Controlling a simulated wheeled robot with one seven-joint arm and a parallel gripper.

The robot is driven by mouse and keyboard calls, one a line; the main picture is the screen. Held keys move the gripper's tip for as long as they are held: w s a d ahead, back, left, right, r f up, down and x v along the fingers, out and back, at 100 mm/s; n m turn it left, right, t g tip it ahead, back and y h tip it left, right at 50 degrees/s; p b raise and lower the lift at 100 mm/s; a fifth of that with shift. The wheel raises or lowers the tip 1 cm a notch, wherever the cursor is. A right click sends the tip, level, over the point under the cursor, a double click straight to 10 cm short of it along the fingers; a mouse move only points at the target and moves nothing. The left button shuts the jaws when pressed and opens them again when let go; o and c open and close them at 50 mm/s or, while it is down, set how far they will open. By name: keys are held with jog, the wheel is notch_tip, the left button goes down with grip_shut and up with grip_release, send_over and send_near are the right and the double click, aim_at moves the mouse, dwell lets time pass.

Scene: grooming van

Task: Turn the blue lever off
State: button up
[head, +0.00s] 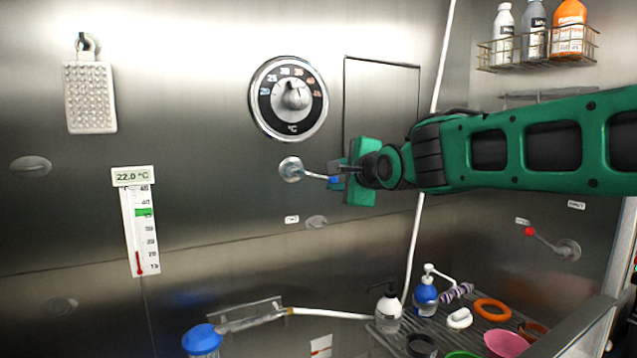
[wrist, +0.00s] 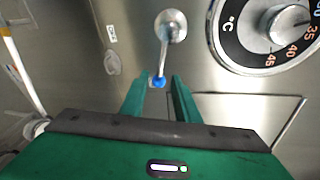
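The blue lever (head: 313,175) is a metal rod on a round wall mount, with a blue tip. In the head view it points right and slightly down from its mount. In the wrist view the blue lever's tip (wrist: 158,82) lies between the ends of my two green fingers. My gripper (wrist: 160,86) is open, with a gap on each side of the tip, and I see no clear contact. In the head view my gripper (head: 338,181) reaches in from the right and partly hides the blue tip.
A temperature dial (head: 290,98) is on the wall just above the lever. A red-tipped lever (head: 545,241) is on the right wall. A thermometer (head: 140,225) hangs at left. Bottles and rings crowd a rack (head: 470,338) below. A wire shelf (head: 540,48) holds bottles at upper right.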

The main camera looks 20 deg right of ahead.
aim_at(324, 178)
jog(key=x, duration=0.8)
jog(key=shift+a, duration=0.1)
